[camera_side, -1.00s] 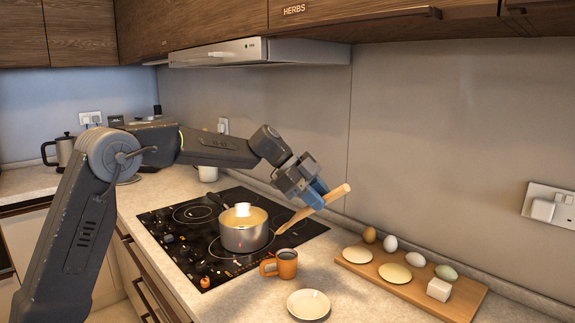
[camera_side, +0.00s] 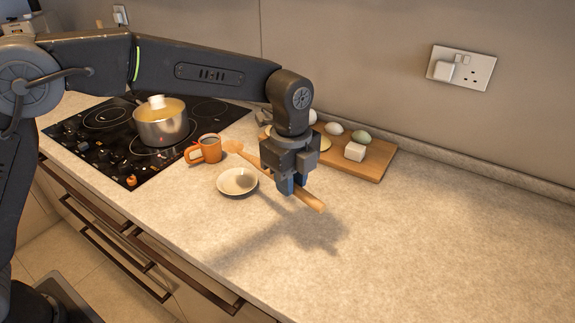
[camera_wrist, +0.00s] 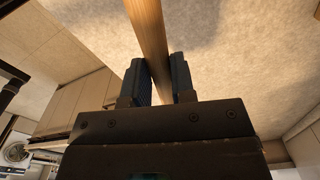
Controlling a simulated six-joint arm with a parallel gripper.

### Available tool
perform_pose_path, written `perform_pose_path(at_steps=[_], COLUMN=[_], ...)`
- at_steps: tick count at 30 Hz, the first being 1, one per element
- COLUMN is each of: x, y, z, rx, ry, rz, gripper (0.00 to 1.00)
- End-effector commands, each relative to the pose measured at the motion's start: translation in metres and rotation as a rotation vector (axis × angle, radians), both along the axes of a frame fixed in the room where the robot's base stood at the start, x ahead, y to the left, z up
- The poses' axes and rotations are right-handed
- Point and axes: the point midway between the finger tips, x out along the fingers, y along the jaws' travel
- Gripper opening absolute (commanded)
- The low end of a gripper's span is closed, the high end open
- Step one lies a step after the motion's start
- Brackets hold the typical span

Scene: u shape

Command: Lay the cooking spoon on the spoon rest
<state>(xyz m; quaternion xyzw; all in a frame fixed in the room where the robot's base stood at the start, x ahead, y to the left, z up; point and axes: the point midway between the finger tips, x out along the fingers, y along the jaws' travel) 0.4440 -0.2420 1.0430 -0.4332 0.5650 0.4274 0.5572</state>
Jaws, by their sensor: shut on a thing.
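The wooden cooking spoon (camera_side: 308,197) is gripped by its handle in my gripper (camera_side: 287,186). Its head (camera_side: 233,146) points up and left, near the orange mug; the handle end points down and right. It looks held above the counter. In the wrist view the spoon handle (camera_wrist: 148,35) runs between the two fingers (camera_wrist: 160,82). A small pale round dish (camera_side: 237,182), which looks like the spoon rest, lies on the counter left of my gripper. It looks empty. My gripper hides the middle of the spoon.
A pot (camera_side: 165,128) is on the black hob (camera_side: 85,150). A wooden board (camera_side: 378,165) with eggs and a white block lies behind my gripper. The front-right counter (camera_side: 400,250) is clear.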

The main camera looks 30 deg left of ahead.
Motion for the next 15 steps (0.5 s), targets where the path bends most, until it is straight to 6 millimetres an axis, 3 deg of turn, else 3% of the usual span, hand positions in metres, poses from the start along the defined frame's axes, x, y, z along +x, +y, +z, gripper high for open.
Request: perform_pose_path(at_steps=[15], x=[0.0], y=[0.001], z=[-0.06], rx=[-0.001], ry=[0.003], rz=[0.0], gripper=[0.0])
